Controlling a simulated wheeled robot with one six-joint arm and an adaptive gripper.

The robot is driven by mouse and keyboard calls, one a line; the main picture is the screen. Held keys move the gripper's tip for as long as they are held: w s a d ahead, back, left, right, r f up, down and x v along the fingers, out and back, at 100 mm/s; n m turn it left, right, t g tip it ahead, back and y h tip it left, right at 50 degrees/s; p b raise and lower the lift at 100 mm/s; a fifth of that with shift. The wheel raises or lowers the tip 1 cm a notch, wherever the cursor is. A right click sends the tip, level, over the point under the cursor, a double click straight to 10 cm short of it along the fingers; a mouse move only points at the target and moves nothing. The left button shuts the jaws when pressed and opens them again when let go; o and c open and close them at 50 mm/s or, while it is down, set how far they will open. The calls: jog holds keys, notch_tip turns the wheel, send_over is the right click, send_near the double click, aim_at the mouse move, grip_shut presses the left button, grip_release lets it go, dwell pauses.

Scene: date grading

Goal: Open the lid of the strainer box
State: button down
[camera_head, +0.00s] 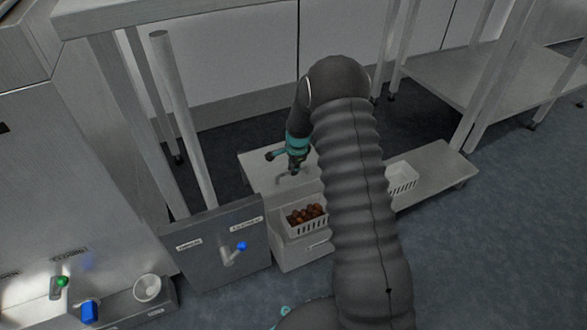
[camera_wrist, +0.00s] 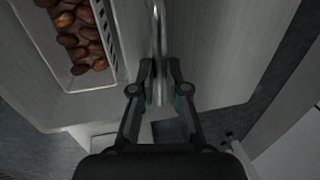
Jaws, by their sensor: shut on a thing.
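The strainer box (camera_head: 288,257) is a pale grey box low on the floor in the head view, partly hidden by my arm. A pale flat panel (camera_head: 256,163), which looks like its lid, lies behind the basket of dates; it also shows in the wrist view (camera_wrist: 215,60). A thin metal bar handle (camera_wrist: 157,35) stands on that panel. My gripper (camera_wrist: 158,75) is shut on the handle, with a finger on each side of it. In the head view my gripper (camera_head: 294,170) is over the panel, small and dark. I cannot tell whether the panel is raised.
A white slotted basket (camera_head: 304,229) of brown dates sits beside the handle. An empty-looking white basket (camera_head: 402,179) stands on a low platform (camera_head: 432,165) at the right. A grey panel with a blue-handled valve (camera_head: 238,248) stands at the left. Metal table legs (camera_head: 183,120) rise behind it.

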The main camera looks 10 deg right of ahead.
jog(key=c, duration=1.2)
grip_release()
jog(key=shift+d, duration=0.1)
jog(key=r, duration=0.4)
jog(key=s+r, duration=0.1)
jog(key=r, duration=0.3)
jog(key=s+r, duration=0.1)
jog(key=r, duration=0.2)
jog(key=shift+s+d+r, duration=0.2)
jog(key=shift+d+r, duration=0.05)
jog(key=shift+r, duration=0.15)
